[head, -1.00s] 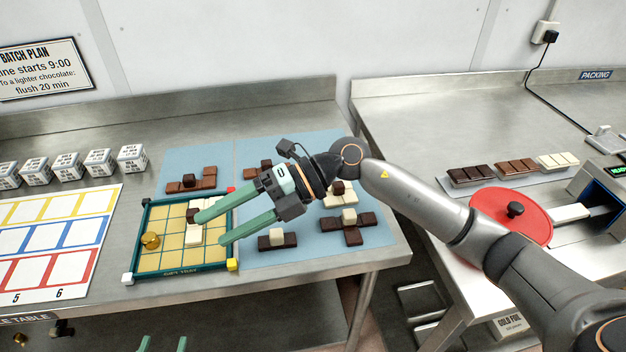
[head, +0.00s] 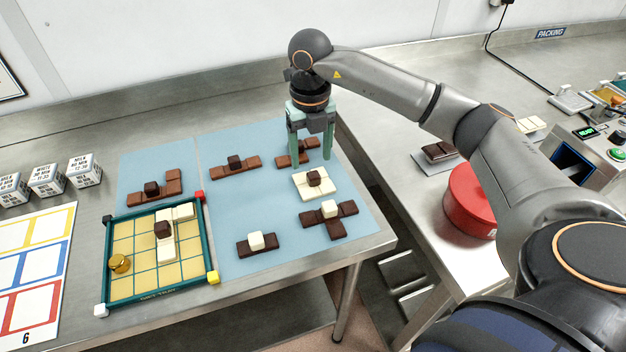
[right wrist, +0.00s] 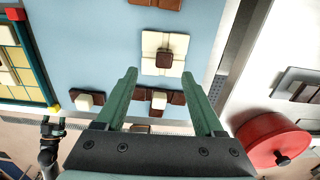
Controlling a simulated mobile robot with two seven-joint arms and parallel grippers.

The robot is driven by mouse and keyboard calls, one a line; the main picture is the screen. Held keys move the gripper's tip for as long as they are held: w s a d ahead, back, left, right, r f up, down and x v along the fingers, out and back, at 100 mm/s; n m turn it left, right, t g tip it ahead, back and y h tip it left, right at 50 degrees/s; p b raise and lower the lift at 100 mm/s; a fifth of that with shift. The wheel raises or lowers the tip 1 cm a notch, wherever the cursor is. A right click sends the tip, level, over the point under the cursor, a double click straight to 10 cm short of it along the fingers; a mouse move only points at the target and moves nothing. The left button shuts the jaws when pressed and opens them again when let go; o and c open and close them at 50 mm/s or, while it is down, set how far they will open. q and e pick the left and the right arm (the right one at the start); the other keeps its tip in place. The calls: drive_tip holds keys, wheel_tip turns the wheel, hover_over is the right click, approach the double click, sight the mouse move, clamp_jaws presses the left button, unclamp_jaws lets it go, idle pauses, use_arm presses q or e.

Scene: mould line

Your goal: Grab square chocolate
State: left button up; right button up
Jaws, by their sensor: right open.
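The square chocolate, a cream-white block with a dark brown knob (head: 301,188), lies on the blue mat (head: 225,205). My right gripper (head: 311,160) is open and empty, its fingers pointing down just behind and above this block in the head view. In the right wrist view, the white square (right wrist: 149,42) lies beyond the two spread fingertips (right wrist: 160,73), roughly centred between them. I see no contact.
A dark T-shaped piece (head: 330,215) and a brown piece (head: 290,160) lie close to the square. A dark bar (head: 262,247) and other brown pieces (head: 235,168) share the mat. The green-rimmed tray (head: 208,235) holds white pieces and a gold knob. A red round lid (head: 470,205) stands right.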

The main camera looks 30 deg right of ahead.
sight(313, 174)
drive_tip(key=shift+w+d+f+p, duration=0.1)
drive_tip(key=shift+f+p, duration=0.1)
drive_tip(key=shift+f, duration=0.85)
drive_tip(key=shift+s+d+f+p, duration=0.1)
drive_tip(key=shift+d+f+p, duration=0.05)
drive_tip(key=shift+f, duration=0.85)
drive_tip(key=shift+w+d+f+p, duration=0.1)
drive_tip(key=shift+f+p, duration=0.1)
drive_tip(key=shift+f, duration=0.85)
drive_tip(key=shift+c, duration=0.2)
clamp_jaws()
